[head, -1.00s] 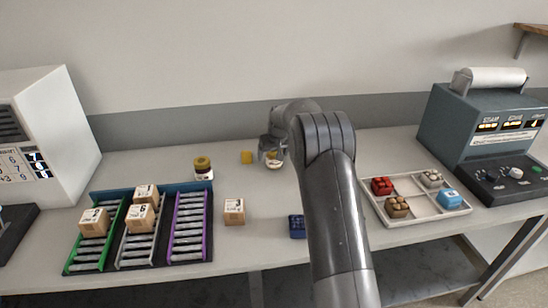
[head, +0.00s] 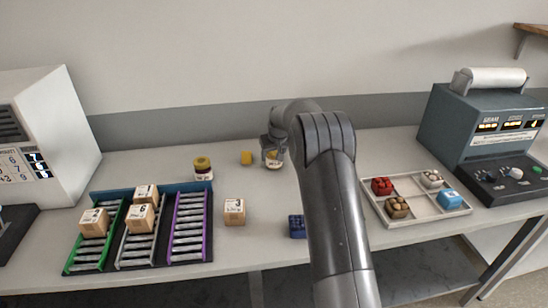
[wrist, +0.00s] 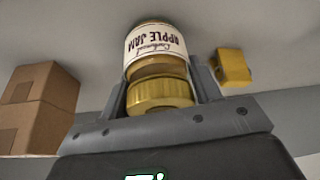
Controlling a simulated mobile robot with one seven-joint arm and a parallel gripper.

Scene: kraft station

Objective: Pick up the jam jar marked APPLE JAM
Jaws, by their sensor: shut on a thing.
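The jam jar marked APPLE JAM (wrist: 158,50) shows upside down in the wrist view, with a white label and a gold lid (wrist: 160,93). My gripper (wrist: 162,85) is shut on it, one finger on each side of the lid. In the head view the jar (head: 273,160) shows at the back middle of the table, partly hidden by my gripper (head: 273,147). I cannot tell whether its base touches the table. Another jar (head: 203,168), with a yellow lid and white label, stands to the left, behind the coloured lanes.
A yellow block (head: 246,158) stands close left of my gripper. A cardboard box (head: 234,211) and a blue block (head: 297,226) are nearer the front. A roller rack (head: 190,228) with boxes is left; a divided tray (head: 425,212) and a grey machine (head: 490,125) are right.

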